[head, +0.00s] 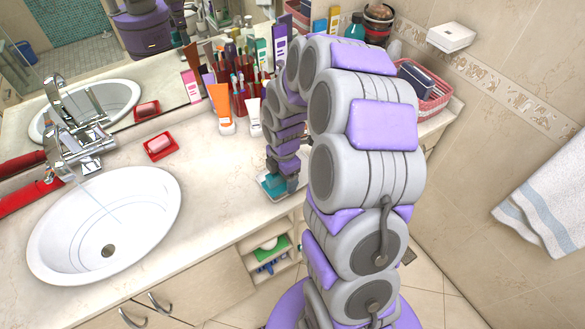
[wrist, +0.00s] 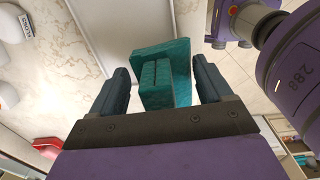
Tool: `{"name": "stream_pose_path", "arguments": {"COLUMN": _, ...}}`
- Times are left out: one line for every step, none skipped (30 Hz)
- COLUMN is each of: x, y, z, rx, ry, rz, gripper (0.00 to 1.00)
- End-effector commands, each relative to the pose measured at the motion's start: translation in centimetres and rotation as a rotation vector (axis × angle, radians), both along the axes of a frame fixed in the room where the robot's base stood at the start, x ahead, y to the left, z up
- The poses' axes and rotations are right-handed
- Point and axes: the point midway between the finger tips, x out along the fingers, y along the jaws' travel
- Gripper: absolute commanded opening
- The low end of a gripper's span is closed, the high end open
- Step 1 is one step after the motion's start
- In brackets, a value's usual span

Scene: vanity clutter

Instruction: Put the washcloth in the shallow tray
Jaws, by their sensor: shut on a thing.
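My gripper (wrist: 162,78) is shut on a teal, folded washcloth (wrist: 165,82). The cloth sits between the two dark fingers, its layers showing. In the head view the teal cloth (head: 271,187) is under my gripper (head: 281,183), by the counter's front edge. I cannot tell if it touches the counter. A small, shallow red dish (head: 151,155) with a pink bar in it lies to the left, near the sink. I cannot tell for certain which thing is the shallow tray.
The white sink (head: 70,240) is at left. Tubes, including an orange one (head: 221,105), and brushes stand behind my gripper. A pink basket (head: 437,98) is at the right end of the counter. An open shelf (head: 285,267) is below. The counter between sink and gripper is clear.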

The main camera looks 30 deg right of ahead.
Motion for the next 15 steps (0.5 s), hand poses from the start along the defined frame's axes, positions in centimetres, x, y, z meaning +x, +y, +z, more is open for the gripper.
{"name": "stream_pose_path", "arguments": {"x": 0.8, "y": -1.1, "z": -0.2, "rx": 0.000, "ry": -0.003, "rz": -0.004, "gripper": 0.50}}
{"name": "stream_pose_path", "arguments": {"x": 1.2, "y": -1.7, "z": -0.3, "rx": 0.001, "ry": -0.001, "rz": -0.005, "gripper": 0.50}}
{"name": "stream_pose_path", "arguments": {"x": 1.7, "y": -2.4, "z": -0.4, "rx": 0.001, "ry": 0.000, "rz": -0.004, "gripper": 0.50}}
{"name": "stream_pose_path", "arguments": {"x": 2.1, "y": -3.0, "z": -0.4, "rx": 0.001, "ry": -0.002, "rz": -0.004, "gripper": 0.50}}
{"name": "stream_pose_path", "arguments": {"x": 2.5, "y": -3.5, "z": -0.5, "rx": 0.002, "ry": -0.002, "rz": -0.004, "gripper": 0.50}}
{"name": "stream_pose_path", "arguments": {"x": 2.8, "y": -4.0, "z": -0.6, "rx": 0.003, "ry": -0.001, "rz": -0.004, "gripper": 0.50}}
{"name": "stream_pose_path", "arguments": {"x": 3.0, "y": -4.2, "z": -0.6, "rx": 0.004, "ry": 0.000, "rz": -0.003, "gripper": 0.50}}
{"name": "stream_pose_path", "arguments": {"x": 3.2, "y": -4.5, "z": -0.7, "rx": 0.005, "ry": 0.001, "rz": -0.002, "gripper": 0.50}}
{"name": "stream_pose_path", "arguments": {"x": 3.4, "y": -4.9, "z": -0.6, "rx": 0.005, "ry": 0.001, "rz": -0.003, "gripper": 0.50}}
{"name": "stream_pose_path", "arguments": {"x": 3.6, "y": -5.1, "z": -0.6, "rx": 0.005, "ry": 0.001, "rz": -0.003, "gripper": 0.50}}
{"name": "stream_pose_path", "arguments": {"x": 3.7, "y": -5.2, "z": -0.6, "rx": 0.005, "ry": 0.000, "rz": -0.002, "gripper": 0.50}}
{"name": "stream_pose_path", "arguments": {"x": 3.7, "y": -5.3, "z": -0.6, "rx": 0.005, "ry": 0.001, "rz": -0.002, "gripper": 0.50}}
{"name": "stream_pose_path", "arguments": {"x": 3.8, "y": -5.3, "z": -0.6, "rx": 0.004, "ry": 0.000, "rz": -0.001, "gripper": 0.50}}
{"name": "stream_pose_path", "arguments": {"x": 3.9, "y": -5.4, "z": -0.6, "rx": 0.004, "ry": 0.000, "rz": -0.001, "gripper": 0.50}}
{"name": "stream_pose_path", "arguments": {"x": 4.0, "y": -5.5, "z": -0.6, "rx": 0.003, "ry": -0.001, "rz": -0.002, "gripper": 0.50}}
